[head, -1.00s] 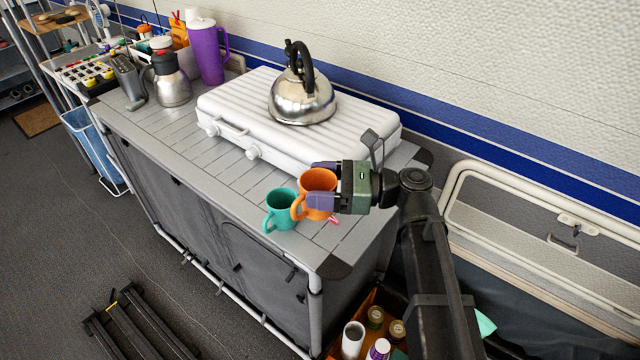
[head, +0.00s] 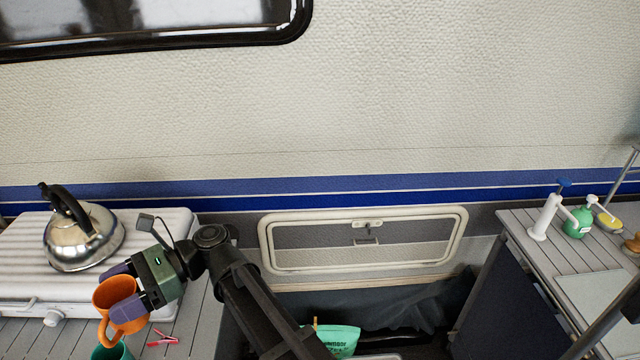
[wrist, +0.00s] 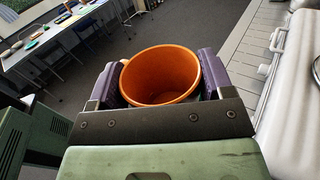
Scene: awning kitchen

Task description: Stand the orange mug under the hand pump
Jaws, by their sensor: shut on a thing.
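The orange mug (head: 118,322) is upright in my gripper (head: 122,291), whose purple fingers are shut on it from both sides. In the wrist view the mug (wrist: 160,76) sits between the two fingers (wrist: 160,84), and its inside looks empty. It is at the left of the head view, close to a teal mug (head: 112,351) on the slatted counter; I cannot tell whether the orange mug touches the counter. The hand pump (head: 545,217), white with a blue top, stands on the right-hand counter, far from my gripper.
A steel kettle (head: 82,238) stands on the white stove case (head: 22,262) at left. A pink clip (head: 163,339) lies near the mugs. A gap separates the counters. A green soap bottle (head: 579,222) and a pale board (head: 598,298) are on the right counter (head: 528,228).

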